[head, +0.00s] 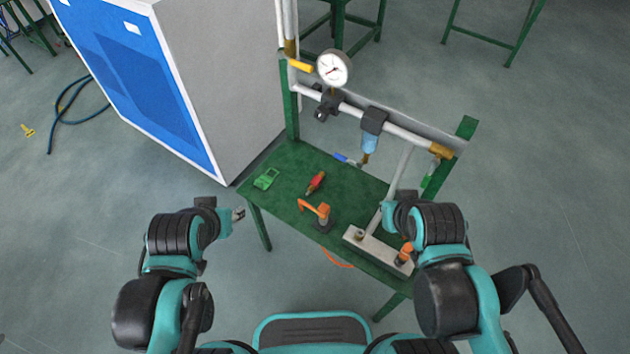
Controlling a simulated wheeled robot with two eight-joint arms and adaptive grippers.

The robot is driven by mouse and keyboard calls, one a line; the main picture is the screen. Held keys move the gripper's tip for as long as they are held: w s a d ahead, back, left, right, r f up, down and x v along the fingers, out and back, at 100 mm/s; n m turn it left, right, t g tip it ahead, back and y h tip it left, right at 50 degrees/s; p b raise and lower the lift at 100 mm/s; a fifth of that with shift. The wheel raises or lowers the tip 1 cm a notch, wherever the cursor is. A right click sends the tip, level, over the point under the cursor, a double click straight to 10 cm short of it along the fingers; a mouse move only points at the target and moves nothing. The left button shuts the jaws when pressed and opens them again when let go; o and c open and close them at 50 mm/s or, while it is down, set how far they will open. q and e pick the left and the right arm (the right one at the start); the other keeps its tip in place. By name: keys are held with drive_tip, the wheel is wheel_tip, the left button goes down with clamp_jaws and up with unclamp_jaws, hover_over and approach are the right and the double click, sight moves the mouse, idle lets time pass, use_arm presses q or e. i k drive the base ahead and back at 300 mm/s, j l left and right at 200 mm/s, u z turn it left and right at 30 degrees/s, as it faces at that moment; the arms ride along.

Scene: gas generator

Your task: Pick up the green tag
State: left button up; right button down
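The green tag (266,179) lies on the left part of the green table (290,163), near its left corner. It is a small bright green piece on the darker green top. My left gripper (238,214) is in front of and to the left of the tag, apart from it, just outside the table's edge. Its fingers are too small to tell whether they are open. My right arm is over the right part of the table; its gripper is hidden behind my own arm links.
A red-handled tool (316,182) and an orange-handled valve part (318,212) are on the table. A pipe frame with a pressure gauge (333,68) stands along the back. A blue and grey cabinet (215,80) rises behind the left. A pale block (376,248) sits front right.

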sight(264, 182)
drive_tip(key=j+z, duration=0.55)
drive_tip(key=z, duration=0.15)
drive_tip(key=k+j+z, duration=0.1)
drive_tip(key=j+z, duration=0.25)
drive_tip(key=l, duration=0.1)
